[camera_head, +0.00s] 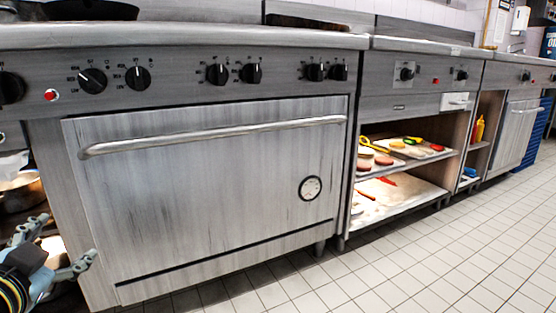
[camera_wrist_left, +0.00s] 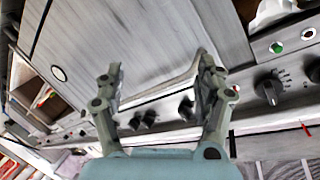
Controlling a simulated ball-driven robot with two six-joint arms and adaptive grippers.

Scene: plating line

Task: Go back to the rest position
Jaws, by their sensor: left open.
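My left gripper (camera_head: 62,245) shows at the lower left of the head view, in front of the stove's left edge. Its fingers are spread apart with nothing between them. In the left wrist view the same gripper (camera_wrist_left: 160,85) is open and empty, with the oven door (camera_wrist_left: 125,40) and the stove's knobs beyond it. My right gripper is in neither view.
A steel stove with a closed oven door (camera_head: 210,185) and a long door handle (camera_head: 215,136) fills the left and middle. To the right, a shelf (camera_head: 400,200) holds trays of food. The tiled floor (camera_head: 430,270) is clear.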

